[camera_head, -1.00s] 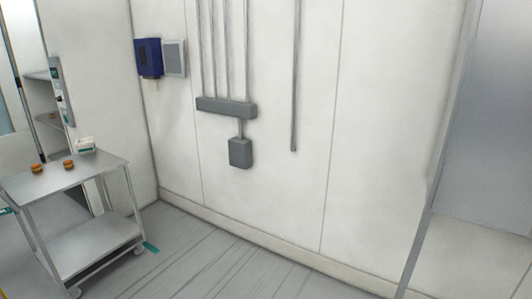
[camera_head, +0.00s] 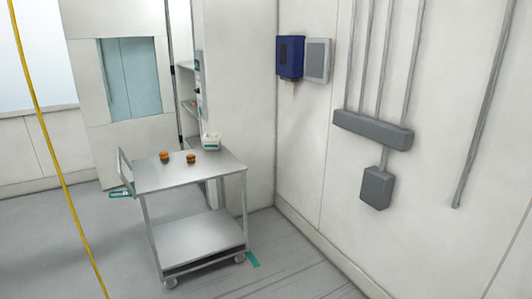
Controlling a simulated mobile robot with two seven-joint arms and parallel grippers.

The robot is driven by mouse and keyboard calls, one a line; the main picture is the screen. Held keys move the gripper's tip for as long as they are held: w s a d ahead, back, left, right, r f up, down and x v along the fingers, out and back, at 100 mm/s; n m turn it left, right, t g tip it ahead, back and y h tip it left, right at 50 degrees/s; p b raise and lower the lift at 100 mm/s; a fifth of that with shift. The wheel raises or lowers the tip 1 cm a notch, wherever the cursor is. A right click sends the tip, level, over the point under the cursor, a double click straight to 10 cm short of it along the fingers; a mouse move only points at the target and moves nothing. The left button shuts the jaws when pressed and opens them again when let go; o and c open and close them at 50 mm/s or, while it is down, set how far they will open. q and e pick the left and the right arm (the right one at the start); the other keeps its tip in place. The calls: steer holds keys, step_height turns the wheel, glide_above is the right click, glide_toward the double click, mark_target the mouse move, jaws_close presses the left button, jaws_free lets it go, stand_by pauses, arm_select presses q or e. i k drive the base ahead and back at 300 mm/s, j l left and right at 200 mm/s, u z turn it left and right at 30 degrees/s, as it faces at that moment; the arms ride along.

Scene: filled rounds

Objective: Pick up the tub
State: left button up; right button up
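A small white tub (camera_head: 211,141) with a teal-green label stands at the back right corner of the metal cart's top shelf (camera_head: 218,166). Its contents are too small to make out. Neither of my grippers is in view.
Two small orange-brown round items, one at left (camera_head: 164,156) and one at right (camera_head: 191,158), sit on the cart top. The cart's lower shelf (camera_head: 200,238) is empty. A yellow cable (camera_head: 50,140) hangs at the left. The wall boxes (camera_head: 290,57) are on the right. Grey floor is open in front.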

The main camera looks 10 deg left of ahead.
mark_target(212, 141)
steer(key=i+u, duration=0.25)
steer(key=i, duration=0.55)
steer(key=i+u, duration=0.3)
steer(key=i, duration=0.5)
